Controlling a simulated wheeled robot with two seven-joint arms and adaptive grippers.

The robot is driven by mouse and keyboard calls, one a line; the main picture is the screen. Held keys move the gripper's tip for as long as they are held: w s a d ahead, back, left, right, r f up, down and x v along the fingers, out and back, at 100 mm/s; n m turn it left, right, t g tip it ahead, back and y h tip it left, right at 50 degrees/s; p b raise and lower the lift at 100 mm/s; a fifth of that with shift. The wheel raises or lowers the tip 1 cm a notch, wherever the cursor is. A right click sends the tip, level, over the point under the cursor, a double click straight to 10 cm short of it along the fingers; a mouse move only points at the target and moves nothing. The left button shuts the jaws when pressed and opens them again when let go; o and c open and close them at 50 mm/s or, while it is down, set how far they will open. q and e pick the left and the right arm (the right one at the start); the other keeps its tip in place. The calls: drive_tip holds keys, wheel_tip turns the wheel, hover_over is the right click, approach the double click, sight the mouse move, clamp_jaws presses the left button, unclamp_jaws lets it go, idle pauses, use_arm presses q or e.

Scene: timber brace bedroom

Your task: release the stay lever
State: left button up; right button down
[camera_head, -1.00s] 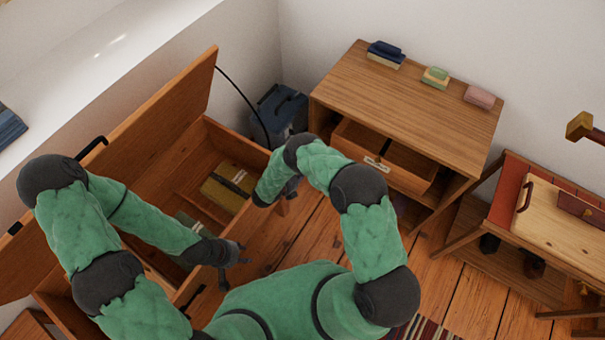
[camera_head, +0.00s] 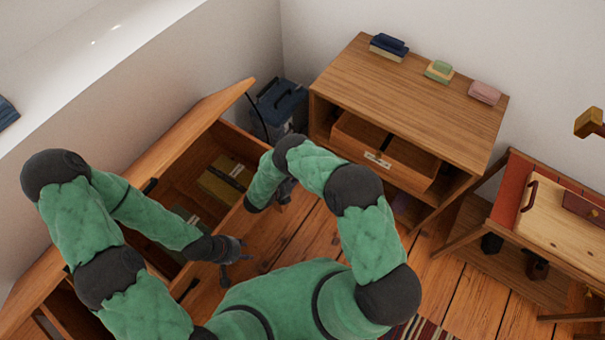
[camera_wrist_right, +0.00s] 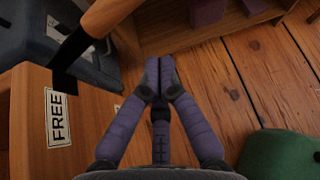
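The wooden chest (camera_head: 222,285) has its lid (camera_head: 185,130) tilted partway over the box, with a thin black stay (camera_head: 256,113) at its right end. In the right wrist view, the stay lever (camera_wrist_right: 82,42) is a dark bar with a wooden grip on the chest's end panel (camera_wrist_right: 25,100), above a white label reading "FREE" (camera_wrist_right: 58,117). My right gripper (camera_wrist_right: 160,77) has its fingertips together, with nothing seen between them, right of the lever and apart from it. My left gripper (camera_head: 240,260) has its fingers spread and empty, by the chest's front edge.
A yellowish box (camera_head: 225,180) lies inside the chest. A blue toolbox (camera_head: 281,105) stands behind its right end. A wooden desk (camera_head: 410,90) with an open drawer (camera_head: 385,155) stands to the right. Plank floor (camera_head: 325,235) is clear between chest and desk.

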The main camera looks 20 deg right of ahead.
drive_tip(key=p+v, duration=0.1)
drive_tip(key=v, duration=0.5)
drive_tip(key=shift+a+p, duration=0.35)
drive_tip(key=shift+p, duration=0.05)
drive_tip(key=shift+s+r, duration=0.1)
